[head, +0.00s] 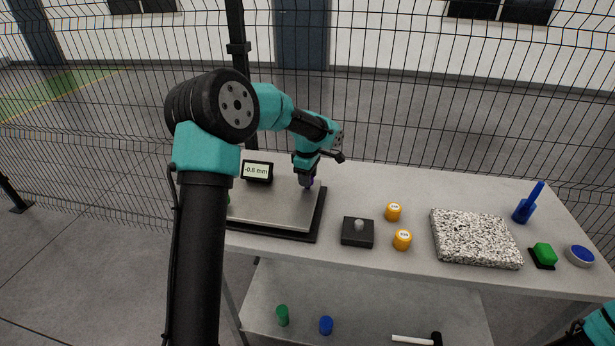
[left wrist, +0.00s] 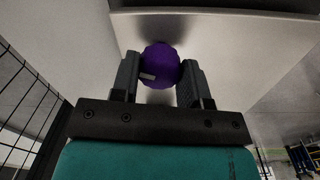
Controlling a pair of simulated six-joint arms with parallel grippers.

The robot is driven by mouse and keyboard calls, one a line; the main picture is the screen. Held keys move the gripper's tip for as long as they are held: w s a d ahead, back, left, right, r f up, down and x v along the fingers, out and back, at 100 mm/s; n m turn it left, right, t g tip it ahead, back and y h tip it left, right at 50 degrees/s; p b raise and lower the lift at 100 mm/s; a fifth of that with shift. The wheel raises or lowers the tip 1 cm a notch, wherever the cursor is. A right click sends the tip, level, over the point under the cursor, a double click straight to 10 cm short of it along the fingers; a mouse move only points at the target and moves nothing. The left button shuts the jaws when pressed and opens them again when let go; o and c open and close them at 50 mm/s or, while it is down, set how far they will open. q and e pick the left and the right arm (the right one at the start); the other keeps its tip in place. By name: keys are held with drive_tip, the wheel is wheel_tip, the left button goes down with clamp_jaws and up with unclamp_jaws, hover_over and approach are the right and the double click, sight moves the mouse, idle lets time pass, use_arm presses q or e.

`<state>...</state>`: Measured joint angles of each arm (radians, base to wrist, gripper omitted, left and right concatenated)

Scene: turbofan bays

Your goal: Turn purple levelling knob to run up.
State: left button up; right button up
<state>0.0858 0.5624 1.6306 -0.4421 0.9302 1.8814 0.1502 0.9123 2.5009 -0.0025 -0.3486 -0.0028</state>
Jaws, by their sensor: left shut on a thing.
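The purple levelling knob (left wrist: 160,66) sits between the fingers of my left gripper (left wrist: 158,78) in the left wrist view. The gripper is shut on it, and a small white mark shows on the knob's side. In the head view my left gripper (head: 307,180) points down at the back right corner of the metal levelling plate (head: 270,205), and the knob is mostly hidden there. A display (head: 257,171) behind the plate reads -0.8 mm. My right arm shows only as a piece at the lower right edge, with its gripper out of view.
Right of the plate stand a dark block with a grey peg (head: 358,232), two orange weights (head: 394,211) and a speckled granite slab (head: 475,238). A blue tool (head: 528,205), a green block (head: 544,254) and a round blue-topped tin (head: 580,256) sit at the far right. A mesh fence stands behind.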

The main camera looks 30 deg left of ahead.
use_arm(q)
drive_tip(key=shift+n, duration=2)
drive_tip(key=o, duration=0.9)
drive_tip(key=r, duration=1.7)
drive_tip(key=shift+s+d+r, duration=0.15)
drive_tip(key=shift+s+r, duration=0.1)
drive_tip(key=shift+d+f, duration=0.1)
